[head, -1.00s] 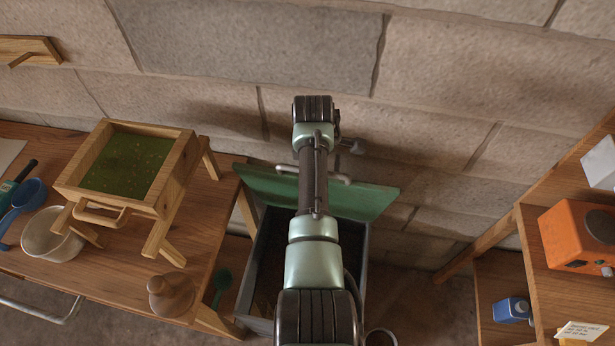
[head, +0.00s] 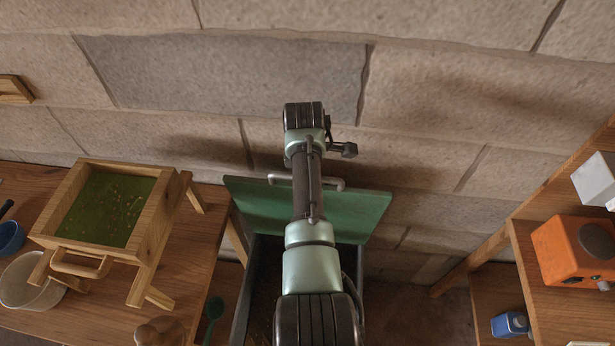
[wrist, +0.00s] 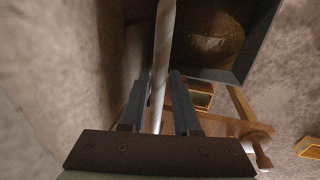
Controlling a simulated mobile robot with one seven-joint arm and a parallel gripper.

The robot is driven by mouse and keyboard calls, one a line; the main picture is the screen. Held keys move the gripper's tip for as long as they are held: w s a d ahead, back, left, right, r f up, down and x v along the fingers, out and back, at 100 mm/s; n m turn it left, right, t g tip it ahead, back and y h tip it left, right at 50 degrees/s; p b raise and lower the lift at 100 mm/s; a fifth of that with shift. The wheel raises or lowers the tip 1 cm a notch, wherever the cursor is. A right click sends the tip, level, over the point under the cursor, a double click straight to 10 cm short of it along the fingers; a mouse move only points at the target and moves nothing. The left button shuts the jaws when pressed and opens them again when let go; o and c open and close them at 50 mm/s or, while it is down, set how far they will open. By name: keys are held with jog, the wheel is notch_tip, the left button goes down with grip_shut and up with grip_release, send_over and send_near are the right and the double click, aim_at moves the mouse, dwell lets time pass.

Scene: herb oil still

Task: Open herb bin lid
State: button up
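The herb bin (head: 252,290) is a dark grey box on the floor between the table and the shelf. Its green lid (head: 362,212) is raised and tilted up at the back, near the wall, with the bin mouth uncovered. A pale handle bar (head: 335,184) runs along the lid's upper part, partly hidden by my arm. In the wrist view my gripper (wrist: 157,88) has its fingers apart on either side of the pale bar (wrist: 161,60), with gaps showing. The bin's dark inside, with brownish contents, also shows there (wrist: 215,40). My gripper is hidden in the head view.
A shelf at right holds an orange box (head: 575,250) and a blue bottle (head: 510,325). The stone wall stands close behind the lid.

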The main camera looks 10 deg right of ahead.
jog(key=shift+o, duration=1)
notch_tip(320, 180, up, 13)
jog(key=s+b, duration=0.2)
jog(key=shift+s+a+f, duration=0.15)
jog(key=shift+s+a, duration=0.1)
jog(key=shift+a, duration=0.15)
